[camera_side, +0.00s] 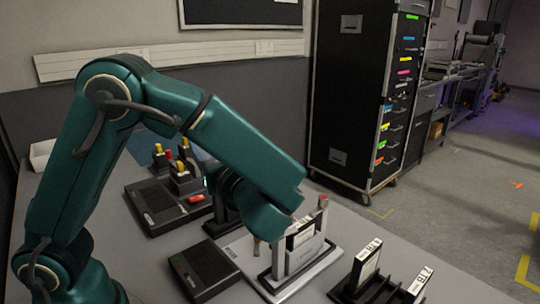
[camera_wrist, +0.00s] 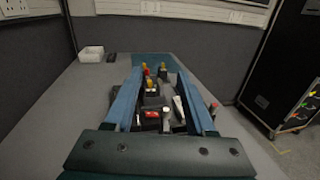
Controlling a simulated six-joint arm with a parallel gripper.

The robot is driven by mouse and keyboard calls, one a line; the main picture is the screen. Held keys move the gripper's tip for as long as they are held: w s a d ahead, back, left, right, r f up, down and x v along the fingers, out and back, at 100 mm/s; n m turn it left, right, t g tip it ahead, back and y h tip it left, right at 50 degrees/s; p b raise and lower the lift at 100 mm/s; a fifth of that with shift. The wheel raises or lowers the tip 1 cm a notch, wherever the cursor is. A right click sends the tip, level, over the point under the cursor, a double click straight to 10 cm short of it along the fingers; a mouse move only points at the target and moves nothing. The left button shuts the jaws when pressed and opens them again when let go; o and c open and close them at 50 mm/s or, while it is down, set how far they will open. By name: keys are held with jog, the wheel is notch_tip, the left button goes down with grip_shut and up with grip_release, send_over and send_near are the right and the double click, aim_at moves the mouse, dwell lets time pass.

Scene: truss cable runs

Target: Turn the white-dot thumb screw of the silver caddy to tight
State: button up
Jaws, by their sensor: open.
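The silver caddy (camera_side: 283,262) stands upright on a grey tray on the table in the side view, holding a dark, white-labelled piece. I cannot make out a white dot on either. My gripper (camera_wrist: 160,72) is open in the wrist view, its two blue fingers wide apart with nothing held. In the side view my arm hides the fingers; its wrist is just behind and above the caddy's left part.
A black tray with yellow- and red-topped posts (camera_side: 183,165) stands behind. A flat black box (camera_side: 203,268) lies left of the caddy. A black rack with labelled plates (camera_side: 385,285) stands at front right. A white bin (camera_wrist: 91,53) sits at the back left; bare table lies in front of it.

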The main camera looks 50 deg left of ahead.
notch_tip(320, 180, up, 5)
jog(key=w+d+m+t+h, duration=0.2)
jog(key=d+m+t+h, duration=0.65)
jog(key=d, duration=0.75)
notch_tip(320, 180, down, 16)
jog(key=a+n+t+y, duration=0.1)
jog(key=n+y, duration=0.1)
jog(key=y, duration=0.1)
jog(key=shift+m, duration=0.25)
jog(key=shift+x, duration=2.65)
jog(key=shift+w, duration=0.1)
grip_shut()
